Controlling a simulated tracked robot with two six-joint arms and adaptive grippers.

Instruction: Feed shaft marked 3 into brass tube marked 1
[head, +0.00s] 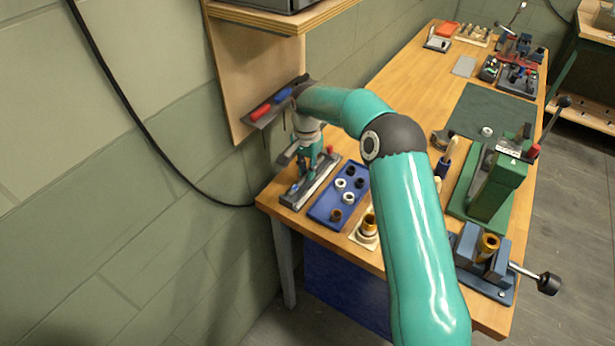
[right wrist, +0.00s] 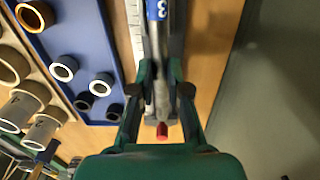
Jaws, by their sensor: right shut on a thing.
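The shaft marked 3 (right wrist: 161,92) shows in the right wrist view as a grey rod with a blue numbered band at the top and a red end at the bottom. It lies along a grey holder, which also shows in the head view (head: 322,186). My right gripper (right wrist: 160,90) is shut on the shaft, with a finger on each side. In the head view my right gripper (head: 306,165) is over the holder at the bench's left end. A brass tube (head: 488,246) stands upright in the blue vise (head: 470,258); no mark is readable. My left gripper is not in view.
A blue tray (head: 325,212) with several rings lies beside the holder. A pale block with a brass piece (head: 369,226) is right of it. A green press (head: 497,185) stands behind the vise. A wall shelf (head: 262,20) hangs near my right arm.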

